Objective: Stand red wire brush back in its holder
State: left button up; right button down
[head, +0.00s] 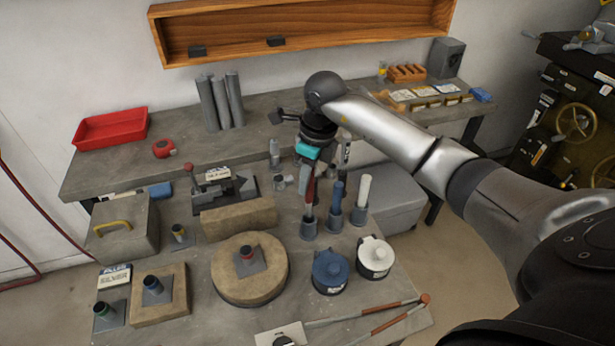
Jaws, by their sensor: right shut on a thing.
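The red wire brush (310,192) is upright, and my right gripper (313,172) is shut on its upper part. Its lower end is at the mouth of a grey cup holder (309,230), the leftmost of three. I cannot tell how deep the brush sits in the cup. A blue-handled tool (337,195) stands in the middle holder (335,223) and a white-handled tool (363,188) stands in the right holder (358,216). My left gripper is not in view.
A blue lidded pot (330,272) and a white one (374,257) stand in front of the holders. A round wooden block (230,278) is to their left. Red-handled tongs (388,316) lie at the front edge. A grey box (388,198) is behind right.

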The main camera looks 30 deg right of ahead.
aim_at(308, 198)
jog(key=shift+f, duration=0.3)
jog(key=shift+f+b, duration=1)
jog(key=shift+f, duration=0.1)
jog(key=shift+f, duration=0.1)
jog(key=shift+f+b, duration=0.75)
jog(key=shift+f, duration=0.1)
jog(key=shift+f+b, duration=0.55)
jog(key=shift+f, duration=0.15)
jog(key=c, duration=0.6)
grip_release()
